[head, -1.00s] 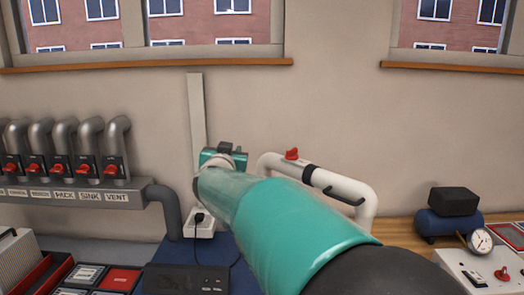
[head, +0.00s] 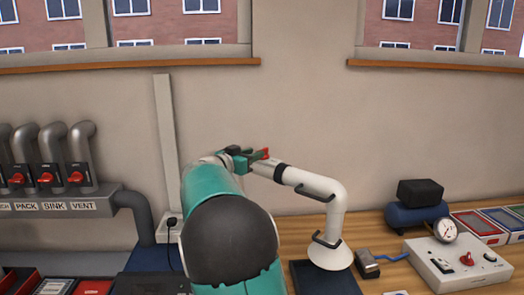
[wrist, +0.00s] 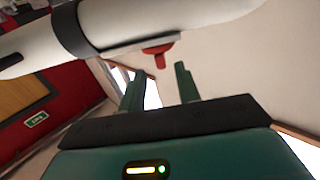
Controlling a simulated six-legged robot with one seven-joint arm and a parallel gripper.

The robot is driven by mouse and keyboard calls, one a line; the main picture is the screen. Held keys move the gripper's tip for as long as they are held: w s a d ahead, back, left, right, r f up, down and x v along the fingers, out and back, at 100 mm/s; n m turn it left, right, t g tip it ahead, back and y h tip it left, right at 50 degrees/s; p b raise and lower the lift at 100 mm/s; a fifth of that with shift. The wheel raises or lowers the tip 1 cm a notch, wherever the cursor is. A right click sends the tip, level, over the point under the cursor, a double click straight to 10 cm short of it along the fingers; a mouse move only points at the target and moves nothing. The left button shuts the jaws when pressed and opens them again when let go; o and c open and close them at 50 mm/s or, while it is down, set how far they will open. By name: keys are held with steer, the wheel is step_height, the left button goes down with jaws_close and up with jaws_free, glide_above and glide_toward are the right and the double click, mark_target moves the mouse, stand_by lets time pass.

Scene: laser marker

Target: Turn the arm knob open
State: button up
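The red arm knob (head: 264,153) sits at the upper left end of the white extraction arm (head: 315,184). In the wrist view the red knob (wrist: 157,50) shows below the white tube (wrist: 150,22), beyond my fingertips. My gripper (head: 248,158) is right beside the knob in the head view and overlaps its left side there. In the wrist view my gripper (wrist: 158,80) has its two green fingers apart, with nothing between them and the knob just ahead of the gap. I cannot tell whether a finger touches the knob.
The white arm's conical hood (head: 330,254) hangs low over a dark tray (head: 318,280). To the right stand a control box (head: 458,262) with a gauge and a blue compressor (head: 416,215). Grey pipes with red valves (head: 46,178) line the left wall.

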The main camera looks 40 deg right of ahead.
mark_target(263, 149)
steer(key=d, duration=0.5)
steer(key=shift+w+d, duration=0.4)
jaws_close()
